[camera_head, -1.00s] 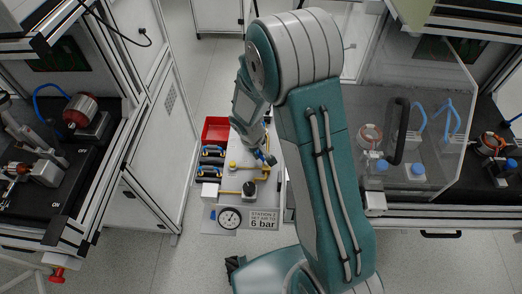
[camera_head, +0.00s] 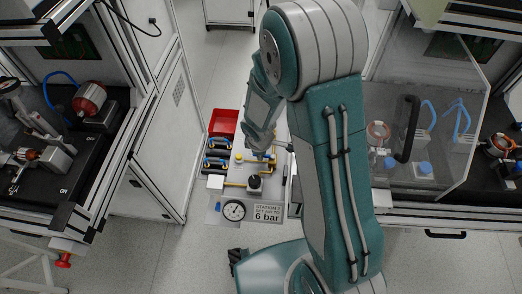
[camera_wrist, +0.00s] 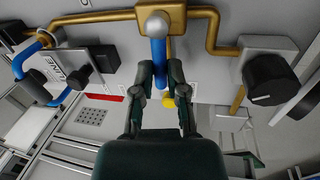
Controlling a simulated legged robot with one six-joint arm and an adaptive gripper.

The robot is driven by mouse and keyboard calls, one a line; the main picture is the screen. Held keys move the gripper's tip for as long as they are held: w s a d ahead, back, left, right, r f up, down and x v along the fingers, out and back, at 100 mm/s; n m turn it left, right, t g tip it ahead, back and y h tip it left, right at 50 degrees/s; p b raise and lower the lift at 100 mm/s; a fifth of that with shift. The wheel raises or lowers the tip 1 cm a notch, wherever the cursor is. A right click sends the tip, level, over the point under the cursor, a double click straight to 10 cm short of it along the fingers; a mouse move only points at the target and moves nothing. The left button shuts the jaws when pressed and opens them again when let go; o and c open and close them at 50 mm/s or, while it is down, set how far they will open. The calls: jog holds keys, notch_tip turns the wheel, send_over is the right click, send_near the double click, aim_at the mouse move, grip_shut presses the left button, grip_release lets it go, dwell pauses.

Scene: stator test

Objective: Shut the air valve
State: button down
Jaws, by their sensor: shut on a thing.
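The air valve (camera_wrist: 176,16) is a brass body in a brass pipe run at the top of the wrist view. Its blue lever (camera_wrist: 158,52) has a round silver end and points down the picture, across the pipe. My gripper (camera_wrist: 160,70) has its two dark fingers closed on either side of the blue lever. In the head view my gripper (camera_head: 261,150) reaches down to the valve at the panel, and a little blue shows at its tip. The arm hides part of the valve there.
A black knob (camera_wrist: 268,80) stands right of the valve. A gauge (camera_head: 233,210) and a "6 bar" sign (camera_head: 267,213) are at the panel's near end. A red bin (camera_head: 224,122) and blue-black cases (camera_head: 216,154) lie left. Equipment benches flank both sides.

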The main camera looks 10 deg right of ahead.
jog(key=shift+s+n, duration=0.15)
jog(key=shift+n, duration=0.25)
jog(key=c, duration=0.7)
grip_release()
jog(key=shift+f, duration=0.1)
jog(key=r, duration=0.4)
jog(key=s+r, duration=0.1)
jog(key=r, duration=0.2)
jog(key=s+a+r, duration=0.1)
jog(key=r, duration=0.3)
jog(key=shift+r, duration=0.35)
